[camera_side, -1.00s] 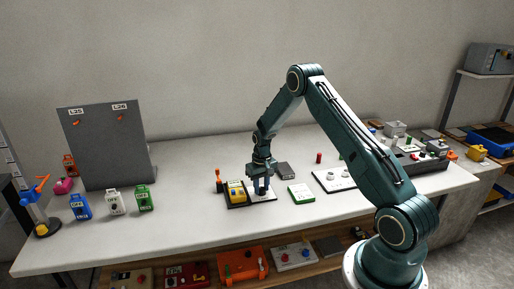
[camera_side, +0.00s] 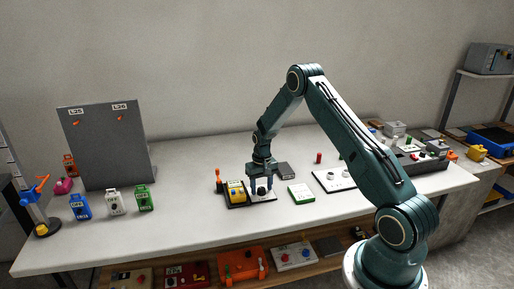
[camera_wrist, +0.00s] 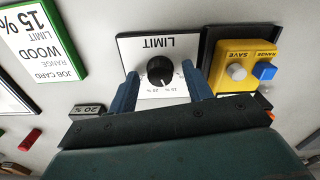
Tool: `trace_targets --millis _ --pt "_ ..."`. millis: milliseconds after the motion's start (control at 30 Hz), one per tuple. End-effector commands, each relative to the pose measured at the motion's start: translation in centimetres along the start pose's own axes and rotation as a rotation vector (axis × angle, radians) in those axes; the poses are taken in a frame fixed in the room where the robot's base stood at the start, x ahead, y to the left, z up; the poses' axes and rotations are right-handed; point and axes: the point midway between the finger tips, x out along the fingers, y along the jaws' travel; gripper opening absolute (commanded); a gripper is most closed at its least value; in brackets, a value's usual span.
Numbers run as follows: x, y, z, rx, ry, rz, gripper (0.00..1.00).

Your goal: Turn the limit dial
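The limit dial (camera_wrist: 161,71) is a round black knob on a white plate (camera_wrist: 133,47) marked LIMIT, with small percent marks along its lower side in the wrist view. A pale mark on the knob points towards the lower edge of that view; its exact reading is too small to tell. In the side view the dial (camera_side: 261,190) shows below my gripper (camera_side: 260,186). My gripper (camera_wrist: 164,75) is open, with one blue finger on each side of the knob and clear gaps between. It holds nothing.
A yellow unit (camera_wrist: 248,60) with SAVE and RANGE buttons stands right beside the plate. A green-edged job card (camera_wrist: 42,38) reads WOOD, limit 15 %. A small 20 % tag (camera_wrist: 88,110) lies nearby. A grey board (camera_side: 105,150) and several coloured meters stand farther left.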

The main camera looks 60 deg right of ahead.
Motion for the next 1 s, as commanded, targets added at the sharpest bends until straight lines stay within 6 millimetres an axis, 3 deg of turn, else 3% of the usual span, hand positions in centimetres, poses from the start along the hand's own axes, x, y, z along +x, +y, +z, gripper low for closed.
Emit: trace_targets --millis 267,467,1000 --pt "-0.4 0.0 0.0 0.000 0.001 0.000 0.50" --pt "-2.1 0.0 -0.1 0.000 0.003 0.000 0.50" --pt "-10.7 0.0 -0.1 0.000 0.003 0.000 0.50"
